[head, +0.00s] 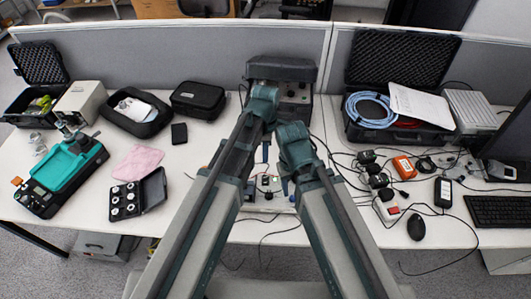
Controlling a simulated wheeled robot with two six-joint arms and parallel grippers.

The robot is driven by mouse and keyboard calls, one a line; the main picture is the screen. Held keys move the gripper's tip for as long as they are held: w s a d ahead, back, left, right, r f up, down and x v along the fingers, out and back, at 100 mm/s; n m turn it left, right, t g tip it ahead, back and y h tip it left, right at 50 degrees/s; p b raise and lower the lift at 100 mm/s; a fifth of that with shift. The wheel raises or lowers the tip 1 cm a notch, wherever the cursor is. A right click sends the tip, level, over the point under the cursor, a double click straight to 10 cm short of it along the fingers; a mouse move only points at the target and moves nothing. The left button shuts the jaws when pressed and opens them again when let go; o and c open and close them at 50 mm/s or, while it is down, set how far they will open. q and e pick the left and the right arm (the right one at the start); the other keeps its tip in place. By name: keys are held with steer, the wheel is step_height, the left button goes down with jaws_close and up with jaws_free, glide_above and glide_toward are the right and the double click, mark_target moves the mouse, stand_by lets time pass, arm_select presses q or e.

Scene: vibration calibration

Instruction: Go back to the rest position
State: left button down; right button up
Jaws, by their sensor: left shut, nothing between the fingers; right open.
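My two arms reach forward from the bottom of the head view over the middle of the white table (215,150). My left gripper (266,152) is the higher one, small in the picture and partly hidden by its own wrist. It is shut with nothing in it, in front of the dark instrument box (293,88). My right gripper (286,187) is lower and nearer, pointing down beside a small device (268,183) on the table. It is open; its fingers are small and hard to make out. I cannot tell whether either gripper touches anything.
At left stand a teal machine (65,173), a pink cloth (138,162) and an open black case of round parts (138,195). At right are an open foam-lined case (362,125), cables, a black mouse (416,227) and a keyboard (498,211). A grey partition (150,55) runs behind.

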stand_by(0.5)
arm_select(q)
steer(key=s+a+m+t, duration=0.1)
steer(key=s+a+m, duration=0.2)
steer(key=a+m, duration=0.5)
steer(key=s+a+m+t, duration=0.1)
steer(key=s+a+m, duration=0.2)
steer(key=a+m, duration=0.5)
steer(key=s+d+m, duration=0.3)
steer(key=d, duration=0.3)
steer(key=s+d+m+g+y, duration=0.1)
steer(key=s+d+m, duration=0.1)
steer(key=d, duration=0.5)
steer(key=shift+s+m, duration=0.4)
steer(key=shift+s, duration=0.05)
stand_by(0.3)
